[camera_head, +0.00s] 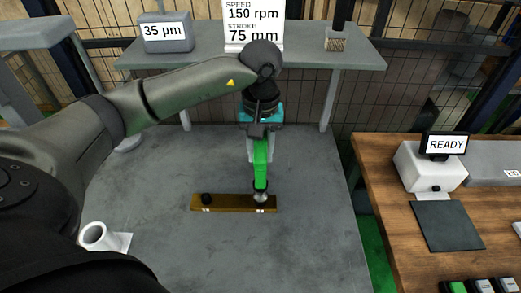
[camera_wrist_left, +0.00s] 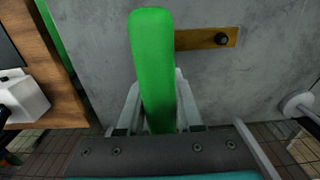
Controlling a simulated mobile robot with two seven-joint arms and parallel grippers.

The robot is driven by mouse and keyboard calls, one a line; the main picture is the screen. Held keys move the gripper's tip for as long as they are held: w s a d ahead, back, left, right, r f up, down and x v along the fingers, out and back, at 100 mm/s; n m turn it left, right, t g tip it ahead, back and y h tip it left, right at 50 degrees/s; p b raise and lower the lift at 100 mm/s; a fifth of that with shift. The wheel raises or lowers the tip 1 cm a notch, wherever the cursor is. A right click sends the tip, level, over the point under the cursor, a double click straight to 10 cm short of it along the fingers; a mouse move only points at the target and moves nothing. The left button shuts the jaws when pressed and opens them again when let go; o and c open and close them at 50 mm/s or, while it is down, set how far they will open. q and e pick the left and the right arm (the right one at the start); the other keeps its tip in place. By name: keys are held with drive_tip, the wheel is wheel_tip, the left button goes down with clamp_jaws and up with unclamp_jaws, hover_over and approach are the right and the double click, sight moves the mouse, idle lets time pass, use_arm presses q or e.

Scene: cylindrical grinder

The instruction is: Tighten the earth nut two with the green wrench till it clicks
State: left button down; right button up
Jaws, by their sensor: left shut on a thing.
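My left gripper (camera_head: 259,146) is shut on the green wrench (camera_head: 261,172), which points down toward a brass bar (camera_head: 232,204) on the grey surface. The wrench's lower end is at a silver nut or stud (camera_head: 260,198) near the bar's right end. I cannot tell whether the wrench is seated on it. A black knob (camera_head: 207,199) stands near the bar's left end. In the left wrist view the green wrench (camera_wrist_left: 152,60) lies between the fingers and hides part of the bar (camera_wrist_left: 192,39); the black knob (camera_wrist_left: 221,39) shows. My right gripper is not in view.
A white cup-like cylinder (camera_head: 93,236) stands at left. A raised shelf (camera_head: 205,57) behind carries a grey 35 µm box (camera_head: 167,33) and a speed sign (camera_head: 252,30). A wooden bench (camera_head: 384,179) at right holds a READY display (camera_head: 446,144) and a dark mat (camera_head: 447,226).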

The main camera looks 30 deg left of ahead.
use_arm(q)
drive_tip(key=shift+f+b, duration=0.15)
drive_tip(key=shift+b, duration=0.25)
idle(1.1)
drive_tip(key=shift+f+m+b, duration=0.15)
drive_tip(key=shift+m+b, duration=0.4)
drive_tip(key=shift+m, duration=0.15)
